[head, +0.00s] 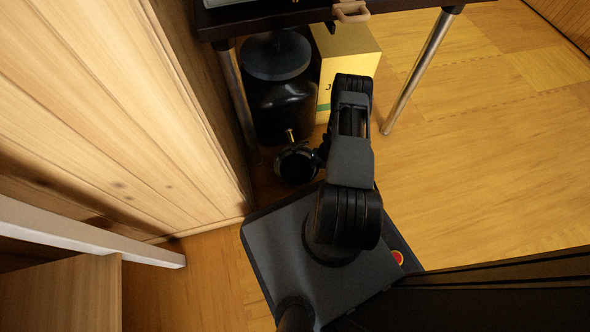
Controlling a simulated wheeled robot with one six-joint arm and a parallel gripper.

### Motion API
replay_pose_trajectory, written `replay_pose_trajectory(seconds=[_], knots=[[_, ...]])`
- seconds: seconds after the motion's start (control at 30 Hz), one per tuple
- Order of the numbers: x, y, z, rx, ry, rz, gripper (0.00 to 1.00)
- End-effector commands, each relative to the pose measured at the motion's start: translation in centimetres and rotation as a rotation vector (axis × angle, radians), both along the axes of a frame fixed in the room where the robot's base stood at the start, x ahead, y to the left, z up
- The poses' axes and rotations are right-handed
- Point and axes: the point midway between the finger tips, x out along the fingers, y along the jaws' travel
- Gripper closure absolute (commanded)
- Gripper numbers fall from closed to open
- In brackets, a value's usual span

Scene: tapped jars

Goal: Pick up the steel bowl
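I cannot make out a steel bowl for certain in the head view. A dark round shape (296,163) with a thin paler rim lies at the end of my folded arm, just below a small brass tap (290,135). I cannot tell whether it is part of my wrist or a separate thing. My gripper's fingers cannot be made out, so whether they are open or shut does not show. The tap is on the front of a large black jar (283,105) with a grey lid (275,56), standing on the floor under a dark table.
The dark table (290,18) has metal legs (423,70) on both sides of the jar. A yellow box (346,55) stands right of the jar. A wooden wall (120,100) is close on the left, with a white-edged board (90,232) below. The floor to the right is clear.

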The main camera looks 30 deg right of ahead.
Motion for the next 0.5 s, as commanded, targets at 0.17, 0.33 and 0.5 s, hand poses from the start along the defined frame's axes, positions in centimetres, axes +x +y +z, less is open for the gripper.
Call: replay_pose_trajectory(seconds=[0.17, 0.33, 0.5], knots=[[0.0, -0.08, -0.24, 0.0, -0.001, -0.003, 0.67], [-0.01, -0.07, -0.22, -0.001, -0.001, -0.003, 0.76], [-0.01, -0.05, -0.21, -0.001, -0.001, -0.002, 0.93]])
